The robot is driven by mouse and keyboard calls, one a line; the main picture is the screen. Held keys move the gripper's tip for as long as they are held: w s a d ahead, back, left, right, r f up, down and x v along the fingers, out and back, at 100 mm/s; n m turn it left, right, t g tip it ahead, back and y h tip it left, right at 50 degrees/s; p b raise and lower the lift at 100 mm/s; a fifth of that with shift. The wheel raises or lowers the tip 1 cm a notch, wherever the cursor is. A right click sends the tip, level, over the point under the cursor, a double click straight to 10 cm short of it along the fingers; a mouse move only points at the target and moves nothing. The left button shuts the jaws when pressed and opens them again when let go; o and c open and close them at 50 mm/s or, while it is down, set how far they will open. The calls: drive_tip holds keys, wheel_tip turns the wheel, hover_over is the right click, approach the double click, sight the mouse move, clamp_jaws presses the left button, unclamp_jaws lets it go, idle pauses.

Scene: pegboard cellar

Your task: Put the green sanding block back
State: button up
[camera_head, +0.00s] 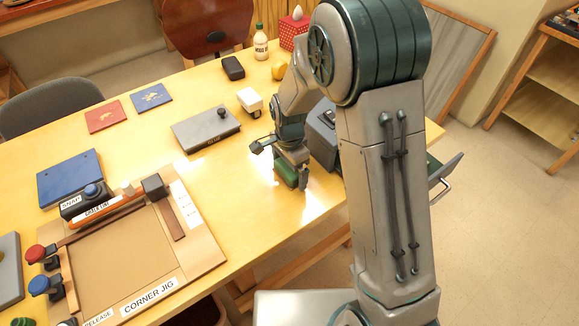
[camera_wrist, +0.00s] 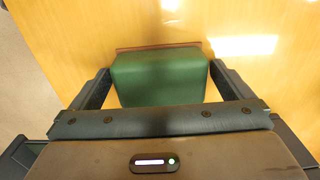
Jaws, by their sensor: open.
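The green sanding block (camera_head: 284,172) is at the table's near right, under my gripper (camera_head: 291,178). In the wrist view, the green block (camera_wrist: 158,80) sits between the two fingers, with a reddish-brown strip along its far edge. My gripper (camera_wrist: 159,72) is open, with a finger on either side of the block. A narrow gap shows on the left side; whether the right finger touches is hard to tell. The block appears to rest on the tabletop.
A grey box (camera_head: 322,128) stands right of the block, partly hidden by my arm; an open drawer (camera_head: 445,168) shows beyond my arm. A grey plate with a knob (camera_head: 196,130) lies behind left. The corner jig (camera_head: 110,255) fills the left front. Bare table lies between.

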wheel_tip(320, 180, up, 12)
drive_tip(key=s+d+r+n+t, duration=0.1)
drive_tip(key=s+d+r+n, duration=0.2)
drive_tip(key=s+d+n, duration=0.2)
drive_tip(key=s+d+r+n+t, duration=0.2)
drive_tip(key=s+d+n, duration=0.4)
drive_tip(key=s, duration=0.8)
drive_tip(key=d+r, duration=0.1)
drive_tip(key=d, duration=0.2)
drive_tip(key=shift+r, duration=0.25)
